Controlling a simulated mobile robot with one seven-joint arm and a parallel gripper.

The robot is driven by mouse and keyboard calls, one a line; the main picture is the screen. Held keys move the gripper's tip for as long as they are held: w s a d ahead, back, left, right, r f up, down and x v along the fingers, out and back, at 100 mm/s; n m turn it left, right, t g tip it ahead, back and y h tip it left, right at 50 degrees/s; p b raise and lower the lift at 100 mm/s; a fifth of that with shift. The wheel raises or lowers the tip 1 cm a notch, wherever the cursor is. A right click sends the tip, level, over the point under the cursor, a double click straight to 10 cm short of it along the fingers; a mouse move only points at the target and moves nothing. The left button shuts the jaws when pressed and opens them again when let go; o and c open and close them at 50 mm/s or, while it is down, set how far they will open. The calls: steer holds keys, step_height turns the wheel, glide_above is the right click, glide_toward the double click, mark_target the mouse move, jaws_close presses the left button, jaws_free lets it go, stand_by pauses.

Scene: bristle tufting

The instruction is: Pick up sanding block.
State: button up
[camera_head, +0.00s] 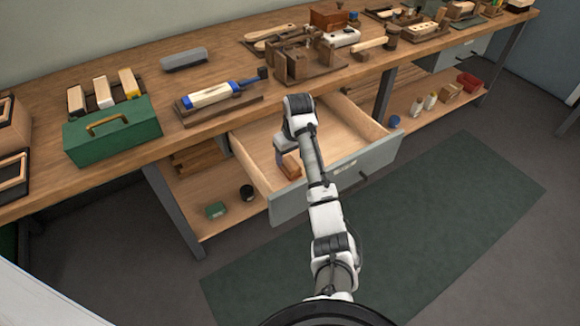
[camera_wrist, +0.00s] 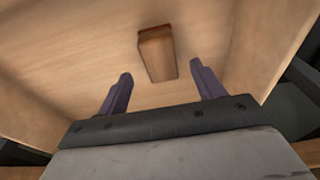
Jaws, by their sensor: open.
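The sanding block (camera_wrist: 157,54) is a small brown block lying on the pale wooden floor of the open drawer. In the head view it shows as a brown block (camera_head: 290,166) near the drawer's left front, beside my arm. My gripper (camera_wrist: 161,80) is over the drawer with its two purple fingers spread apart. The block lies beyond and between the fingertips in the wrist view, and nothing is held. In the head view the fingers are mostly hidden by my arm.
The open drawer (camera_head: 256,168) has raised side walls and a grey front (camera_head: 375,160) around my gripper. The workbench (camera_head: 225,121) above holds a green toolbox (camera_head: 110,132), a blue-handled tool (camera_head: 212,94) and several wooden items. A lower shelf (camera_head: 185,190) lies beneath.

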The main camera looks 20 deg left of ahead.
mark_target(290, 163)
steer(key=f, duration=0.4)
steer(key=shift+w+a+f+p, duration=0.15)
steer(key=shift+a+f+p, duration=0.1)
steer(key=shift+p, duration=0.15)
steer(key=c, duration=1.1)
steer(key=shift+r, duration=0.15)
step_height(290, 163, up, 20)
steer(key=p, duration=0.3)
